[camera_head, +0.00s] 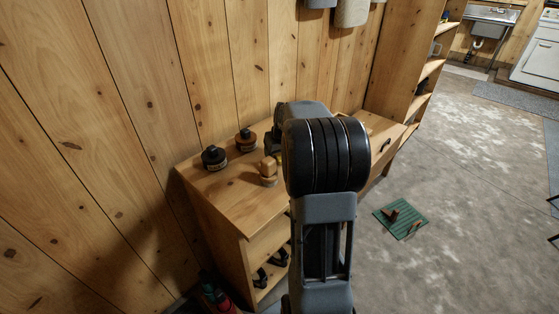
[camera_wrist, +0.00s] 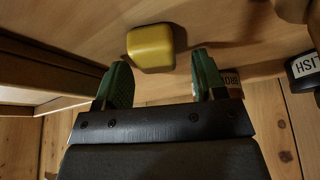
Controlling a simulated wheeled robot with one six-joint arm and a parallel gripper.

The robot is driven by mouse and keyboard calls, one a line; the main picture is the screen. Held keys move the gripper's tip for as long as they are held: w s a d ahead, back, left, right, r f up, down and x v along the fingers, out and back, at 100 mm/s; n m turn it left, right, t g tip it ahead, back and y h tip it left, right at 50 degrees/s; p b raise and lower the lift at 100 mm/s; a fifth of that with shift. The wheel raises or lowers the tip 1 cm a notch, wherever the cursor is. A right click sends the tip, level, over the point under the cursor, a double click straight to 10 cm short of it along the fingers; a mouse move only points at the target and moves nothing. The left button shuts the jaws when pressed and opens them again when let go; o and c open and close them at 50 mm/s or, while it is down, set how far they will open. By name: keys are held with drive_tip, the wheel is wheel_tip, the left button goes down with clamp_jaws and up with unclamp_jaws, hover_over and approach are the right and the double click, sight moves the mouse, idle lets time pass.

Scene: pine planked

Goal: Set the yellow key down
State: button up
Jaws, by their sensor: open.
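A yellow, rounded block-like piece (camera_wrist: 150,47), which I take for the yellow key, rests on the wooden surface in the wrist view. My gripper (camera_wrist: 163,82) is open, with its two green-padded fingers apart. The yellow piece lies just beyond the fingertips, roughly in line with the gap between them, and neither finger clearly touches it. Nothing is held between the fingers. In the head view my arm hides the gripper's fingers and most of the yellow piece's surroundings.
A wooden cabinet top (camera_head: 222,190) stands against the plank wall. On it are two black-capped jars (camera_head: 213,158) (camera_head: 246,140) and a small wooden piece (camera_head: 268,172). A labelled tin (camera_wrist: 304,68) is at the wrist view's right. A green mat (camera_head: 402,218) lies on the floor.

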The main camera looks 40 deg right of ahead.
drive_tip(key=c, duration=1.1)
drive_tip(key=shift+o, duration=0.2)
drive_tip(key=shift+r, duration=0.1)
